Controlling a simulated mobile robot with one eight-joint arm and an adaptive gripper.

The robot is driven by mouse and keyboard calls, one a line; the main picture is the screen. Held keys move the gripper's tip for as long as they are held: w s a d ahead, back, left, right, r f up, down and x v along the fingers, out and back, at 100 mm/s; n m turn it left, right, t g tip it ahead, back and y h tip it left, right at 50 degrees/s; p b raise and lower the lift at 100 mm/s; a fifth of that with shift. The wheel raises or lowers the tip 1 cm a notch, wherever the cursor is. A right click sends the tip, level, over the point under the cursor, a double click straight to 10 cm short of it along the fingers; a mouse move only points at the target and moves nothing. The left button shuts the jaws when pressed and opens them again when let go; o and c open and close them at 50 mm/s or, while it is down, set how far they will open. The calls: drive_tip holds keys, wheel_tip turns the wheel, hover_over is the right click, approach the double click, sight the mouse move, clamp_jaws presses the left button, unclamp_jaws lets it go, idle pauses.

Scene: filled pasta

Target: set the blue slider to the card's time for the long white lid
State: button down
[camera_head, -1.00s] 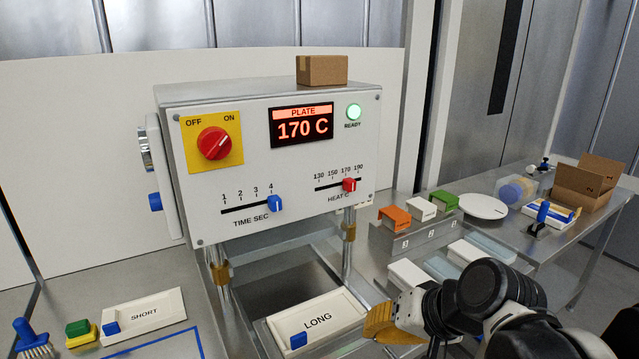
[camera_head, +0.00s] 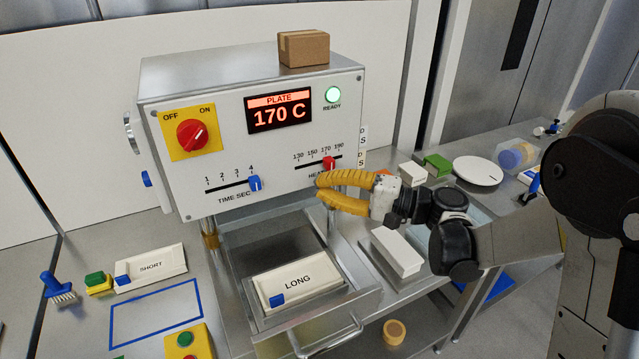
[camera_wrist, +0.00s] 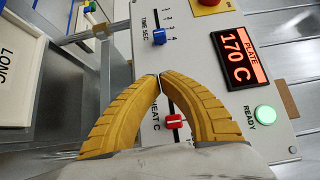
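The blue slider (camera_head: 255,184) sits at the 4 end of the TIME SEC scale on the white machine's front. It also shows in the wrist view (camera_wrist: 159,37), ahead of my fingertips and apart from them. The long white lid (camera_head: 315,278), marked LONG with a blue block, lies in the metal tray below the machine. My gripper (camera_head: 319,189) is in front of the panel, right of the blue slider and just below the red heat slider. Its yellow fingertips meet in the wrist view (camera_wrist: 160,75) with nothing between them. White cards (camera_head: 363,147) show only a strip at the machine's right edge; their times are unreadable.
The red heat slider (camera_head: 330,164) stands near 170, close to my fingers. The display (camera_head: 279,111) reads PLATE 170 C and the green READY lamp (camera_head: 333,94) is lit. The red OFF/ON knob (camera_head: 192,135) is at upper left. The panel between the blue slider and my fingers is clear.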

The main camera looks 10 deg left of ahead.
sight(260, 189)
drive_tip(key=b+x, duration=0.1)
drive_tip(key=x, duration=0.6)
drive_tip(key=shift+a+f, duration=0.1)
drive_tip(key=shift+a, duration=0.2)
drive_tip(key=s+a, duration=0.2)
drive_tip(key=shift+a, duration=0.3)
drive_tip(key=shift+a+b, duration=0.25)
drive_tip(key=shift+b, duration=0.05)
drive_tip(key=shift+s+a, duration=0.45)
drive_tip(key=shift+a, duration=0.25)
drive_tip(key=shift+s+a, duration=0.4)
drive_tip(key=shift+a, duration=0.25)
drive_tip(key=shift+d, duration=0.1)
